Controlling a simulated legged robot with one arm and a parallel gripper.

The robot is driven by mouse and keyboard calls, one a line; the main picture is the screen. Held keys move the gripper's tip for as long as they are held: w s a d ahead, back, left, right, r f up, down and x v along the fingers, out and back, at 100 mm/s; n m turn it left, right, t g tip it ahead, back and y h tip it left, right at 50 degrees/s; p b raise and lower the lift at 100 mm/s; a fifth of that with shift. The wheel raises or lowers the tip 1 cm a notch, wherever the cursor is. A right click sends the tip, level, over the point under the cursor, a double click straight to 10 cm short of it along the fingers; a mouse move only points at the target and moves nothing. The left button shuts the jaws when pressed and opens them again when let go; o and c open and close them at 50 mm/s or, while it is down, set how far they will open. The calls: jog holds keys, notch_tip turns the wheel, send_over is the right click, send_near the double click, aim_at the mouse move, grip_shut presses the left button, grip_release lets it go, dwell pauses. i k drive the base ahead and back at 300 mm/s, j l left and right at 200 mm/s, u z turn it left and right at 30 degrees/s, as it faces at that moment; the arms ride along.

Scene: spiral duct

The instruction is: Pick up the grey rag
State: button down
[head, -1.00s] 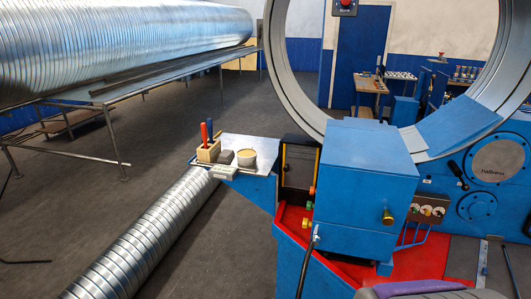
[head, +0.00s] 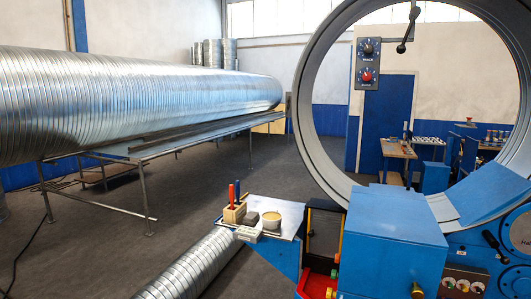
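A small dark grey folded-looking item (head: 251,218), likely the grey rag, lies on the light metal tray (head: 287,234) of a small blue side shelf. It is between a wooden holder (head: 234,214) with a red and a dark-handled tool and a round tin (head: 271,220) with pale yellowish contents. It is too small to tell cloth from a solid block. My gripper is not in view.
A blue machine (head: 394,235) with a large grey ring (head: 312,120) stands right of the shelf. A spiral duct (head: 195,268) lies below and left of it. A large duct (head: 140,95) rests on a metal rack (head: 147,205). Dark floor (head: 185,205) between is open.

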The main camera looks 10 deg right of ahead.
aim_at(251, 217)
jog(key=i+j+u, duration=0.2)
jog(key=i, duration=0.6)
jog(key=i+l+u, duration=0.2)
jog(key=i, duration=0.6)
jog(key=i+l+u, duration=0.2)
jog(key=i, duration=0.6)
jog(key=i+j, duration=0.05)
jog(key=j, duration=0.05)
